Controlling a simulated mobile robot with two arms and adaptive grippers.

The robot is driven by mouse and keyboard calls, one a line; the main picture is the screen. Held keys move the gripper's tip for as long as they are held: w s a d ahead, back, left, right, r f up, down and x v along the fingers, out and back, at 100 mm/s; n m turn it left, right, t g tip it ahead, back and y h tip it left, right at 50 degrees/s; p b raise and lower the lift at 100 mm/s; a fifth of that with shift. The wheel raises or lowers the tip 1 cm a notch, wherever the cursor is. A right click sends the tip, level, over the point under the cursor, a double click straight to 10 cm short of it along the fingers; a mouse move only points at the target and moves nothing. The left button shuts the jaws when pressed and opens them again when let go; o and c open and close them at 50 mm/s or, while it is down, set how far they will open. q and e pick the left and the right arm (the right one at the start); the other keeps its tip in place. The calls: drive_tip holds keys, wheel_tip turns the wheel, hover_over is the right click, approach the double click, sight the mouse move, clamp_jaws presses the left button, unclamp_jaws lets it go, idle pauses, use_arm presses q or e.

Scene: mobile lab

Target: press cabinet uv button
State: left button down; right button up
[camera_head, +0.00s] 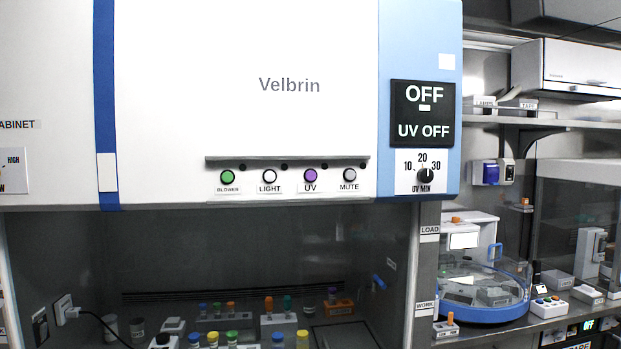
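The UV button (310,175) is a purple round button on the front panel of the white cabinet (230,110) marked "Velbrin". It sits in a row with a green BLOWER button (227,177), a white LIGHT button (269,176) and a white MUTE button (349,175). A black display (422,113) to the right reads "OFF" and "UV OFF". Below it is the UV MIN timer knob (425,176). Neither of my grippers is in the head view.
A thin ledge (286,159) runs just above the buttons. Below the panel the cabinet's work space holds racks and several capped vials (278,340). At right, a bench (520,325) carries a round blue-rimmed device (488,312), under a shelf (560,123). The space before the buttons is clear.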

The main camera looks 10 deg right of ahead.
idle(0.4)
clamp_jaws()
idle(1.3)
